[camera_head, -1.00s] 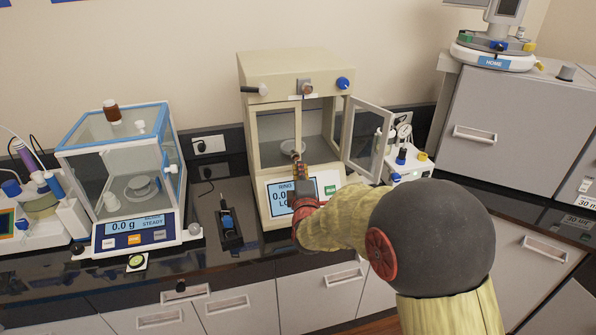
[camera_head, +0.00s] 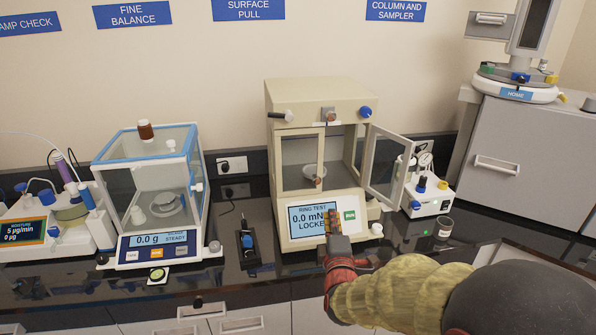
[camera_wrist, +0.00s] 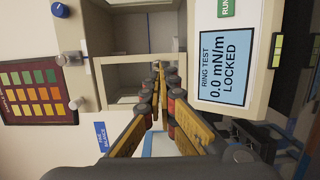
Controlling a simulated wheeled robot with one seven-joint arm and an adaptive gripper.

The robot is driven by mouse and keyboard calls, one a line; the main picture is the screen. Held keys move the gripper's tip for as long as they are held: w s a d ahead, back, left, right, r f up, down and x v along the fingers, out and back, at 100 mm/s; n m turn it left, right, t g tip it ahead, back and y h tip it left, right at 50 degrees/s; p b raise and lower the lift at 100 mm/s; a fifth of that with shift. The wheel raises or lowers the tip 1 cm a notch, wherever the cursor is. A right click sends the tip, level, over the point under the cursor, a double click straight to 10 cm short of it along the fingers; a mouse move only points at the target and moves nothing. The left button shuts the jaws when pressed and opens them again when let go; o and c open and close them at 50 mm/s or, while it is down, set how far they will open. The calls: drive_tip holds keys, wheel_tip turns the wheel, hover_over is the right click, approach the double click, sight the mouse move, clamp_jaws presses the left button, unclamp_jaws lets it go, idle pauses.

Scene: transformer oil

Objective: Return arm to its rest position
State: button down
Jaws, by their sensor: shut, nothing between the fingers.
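My gripper (camera_head: 332,224) is shut and empty, in front of the ring test instrument's lower panel. In the wrist view its two fingers (camera_wrist: 158,75) meet at the tips, with the instrument's open chamber beyond. The ring test instrument (camera_head: 310,99) is a beige cabinet with its glass door (camera_head: 385,167) swung open to the right. Its screen (camera_head: 313,219) reads "RING TEST 0.0 mN/m LOCKED"; the screen (camera_wrist: 222,70) also shows in the wrist view. My arm reaches in from the lower right and hides part of the counter.
A fine balance (camera_head: 155,180) reading 0.0 g stands to the left. A small black holder (camera_head: 247,247) lies between it and the instrument. A white pump-like unit (camera_head: 430,194) and a small cup (camera_head: 445,229) are to the right. A grey cabinet (camera_head: 505,125) stands further right.

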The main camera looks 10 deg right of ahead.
drive_tip(key=s+a+f+m+g+y, duration=0.25)
drive_tip(key=f+m+g, duration=0.25)
drive_tip(key=f, duration=0.7)
drive_tip(key=s+a+f+m+g+y, duration=0.1)
drive_tip(key=s+a+m+g, duration=0.1)
drive_tip(key=s, duration=0.3)
drive_tip(key=s+a+f+m+g, duration=0.1)
drive_tip(key=s+f+m+g, duration=0.1)
drive_tip(key=s+m+g, duration=0.15)
drive_tip(key=s+r+m+g, duration=0.2)
drive_tip(key=s+r, duration=0.2)
drive_tip(key=s, duration=0.5)
drive_tip(key=s+r+m+g, duration=0.2)
drive_tip(key=s+r+m, duration=0.15)
drive_tip(key=s, duration=0.55)
drive_tip(key=s+d+r+t, duration=0.2)
drive_tip(key=s+r, duration=0.2)
drive_tip(key=r, duration=0.5)
drive_tip(key=shift+s+d, duration=0.15)
drive_tip(key=shift+s, duration=0.25)
